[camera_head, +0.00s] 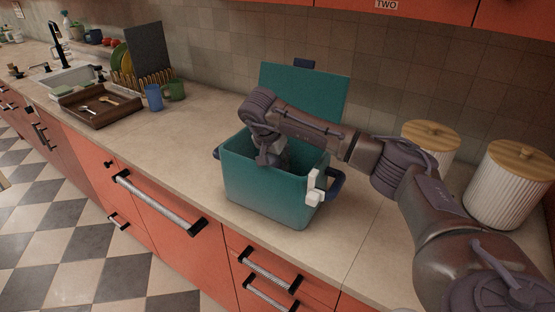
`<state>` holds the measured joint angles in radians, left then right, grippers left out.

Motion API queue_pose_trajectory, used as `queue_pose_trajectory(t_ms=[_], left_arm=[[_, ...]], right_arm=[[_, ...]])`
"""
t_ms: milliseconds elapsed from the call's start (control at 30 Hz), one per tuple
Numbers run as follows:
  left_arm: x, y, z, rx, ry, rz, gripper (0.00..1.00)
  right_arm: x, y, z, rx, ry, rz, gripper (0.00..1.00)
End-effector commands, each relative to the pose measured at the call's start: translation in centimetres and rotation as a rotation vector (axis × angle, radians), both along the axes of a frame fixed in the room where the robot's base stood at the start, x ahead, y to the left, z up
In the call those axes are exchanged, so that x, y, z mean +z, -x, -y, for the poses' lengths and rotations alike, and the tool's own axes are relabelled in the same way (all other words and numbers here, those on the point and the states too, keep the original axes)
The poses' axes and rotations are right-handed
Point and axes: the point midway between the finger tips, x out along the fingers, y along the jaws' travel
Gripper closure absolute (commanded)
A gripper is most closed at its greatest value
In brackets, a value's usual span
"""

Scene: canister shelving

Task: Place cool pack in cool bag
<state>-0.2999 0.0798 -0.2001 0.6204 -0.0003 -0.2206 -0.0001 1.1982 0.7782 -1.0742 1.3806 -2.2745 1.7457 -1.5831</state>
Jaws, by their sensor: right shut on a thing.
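The cool bag (265,184) is a teal box on the counter, with its lid (315,92) raised at the back. It has a white latch on its front right and dark handles at its sides. My right arm comes in from the right, and my right gripper (268,158) points down into the bag's opening. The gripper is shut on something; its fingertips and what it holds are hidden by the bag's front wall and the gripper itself. I cannot make out the cool pack. My left gripper is not in view.
Two white ribbed canisters with wooden lids (508,186) stand right of the bag. A blue cup (153,97), a green mug (175,91) and a brown tray (97,121) stand to the left. The counter (185,140) between them and the bag is clear.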

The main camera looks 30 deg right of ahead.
Motion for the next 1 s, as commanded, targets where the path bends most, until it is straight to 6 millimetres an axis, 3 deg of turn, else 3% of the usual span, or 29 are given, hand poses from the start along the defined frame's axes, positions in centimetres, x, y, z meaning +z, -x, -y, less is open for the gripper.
queue_pose_trajectory(t_ms=[167, 200, 333, 733, 1000], left_arm=[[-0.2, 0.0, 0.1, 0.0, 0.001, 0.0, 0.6], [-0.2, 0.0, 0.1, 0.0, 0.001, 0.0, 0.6], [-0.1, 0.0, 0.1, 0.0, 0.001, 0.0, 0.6], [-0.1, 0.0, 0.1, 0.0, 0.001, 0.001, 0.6], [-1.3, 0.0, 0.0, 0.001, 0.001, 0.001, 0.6]], right_arm=[[-0.2, 0.0, 0.0, 0.0, 0.001, 0.0, 1.0], [-0.3, 0.0, 0.0, 0.0, 0.0, -0.001, 0.64], [-0.3, 0.0, 0.0, 0.0, 0.0, -0.001, 0.42], [0.3, 0.0, -0.1, 0.001, -0.001, 0.002, 0.4], [4.9, 0.7, -1.9, 0.002, 0.0, 0.005, 0.4]])
